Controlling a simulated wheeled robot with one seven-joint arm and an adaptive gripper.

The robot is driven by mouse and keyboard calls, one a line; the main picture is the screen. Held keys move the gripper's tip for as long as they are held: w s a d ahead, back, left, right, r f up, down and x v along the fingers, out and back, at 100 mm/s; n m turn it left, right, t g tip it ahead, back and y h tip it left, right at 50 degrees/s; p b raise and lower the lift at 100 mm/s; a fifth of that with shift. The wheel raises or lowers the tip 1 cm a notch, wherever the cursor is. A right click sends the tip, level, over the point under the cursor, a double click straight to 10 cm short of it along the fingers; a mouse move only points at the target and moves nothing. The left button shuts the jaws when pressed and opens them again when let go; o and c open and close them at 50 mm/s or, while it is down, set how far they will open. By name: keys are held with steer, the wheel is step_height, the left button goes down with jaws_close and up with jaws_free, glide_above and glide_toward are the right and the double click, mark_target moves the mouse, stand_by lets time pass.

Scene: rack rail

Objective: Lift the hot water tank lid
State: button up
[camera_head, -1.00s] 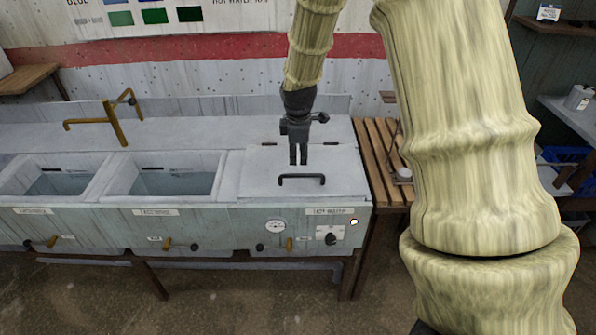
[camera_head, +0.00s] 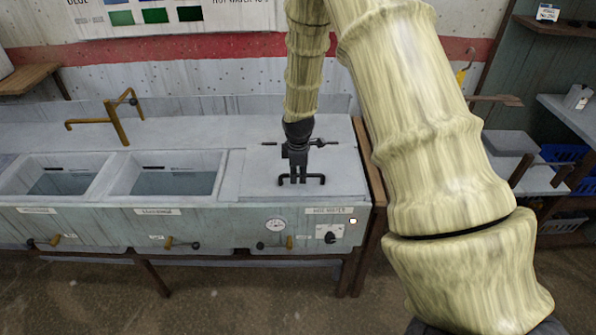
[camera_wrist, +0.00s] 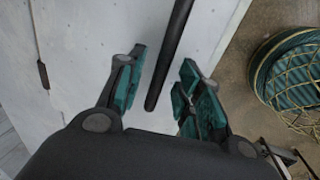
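The hot water tank lid (camera_head: 335,165) is a flat pale panel, lying closed on the right end of the trough unit. Its dark bar handle (camera_head: 317,180) is near the lid's front edge; the handle (camera_wrist: 172,50) also shows in the wrist view. My gripper (camera_head: 299,182) is over the handle in the head view and hides part of it. In the wrist view my gripper (camera_wrist: 163,88) is open, with the handle bar showing between its two teal-padded fingers. I cannot tell whether a finger touches it.
Two open basins (camera_head: 172,183) with water are left of the lid. A brass tap (camera_head: 115,125) stands behind them. The front panel has a gauge (camera_head: 276,225) and a dark knob (camera_head: 330,237). A round teal netted item (camera_wrist: 290,80) is on the floor in the wrist view.

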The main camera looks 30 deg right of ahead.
jaws_close()
stand_by(0.3)
steer(key=shift+w+r+p, duration=0.1)
steer(key=shift+r+p, duration=0.25)
steer(key=shift+p, duration=0.05)
steer(key=w+d+r+g+y+p, duration=0.2)
steer(key=w+d+r+p, duration=0.4)
steer(key=w+r, duration=0.3)
steer(key=shift+r+g, duration=0.8)
steer(key=shift+r, duration=1.4)
steer(key=shift+w, duration=0.1)
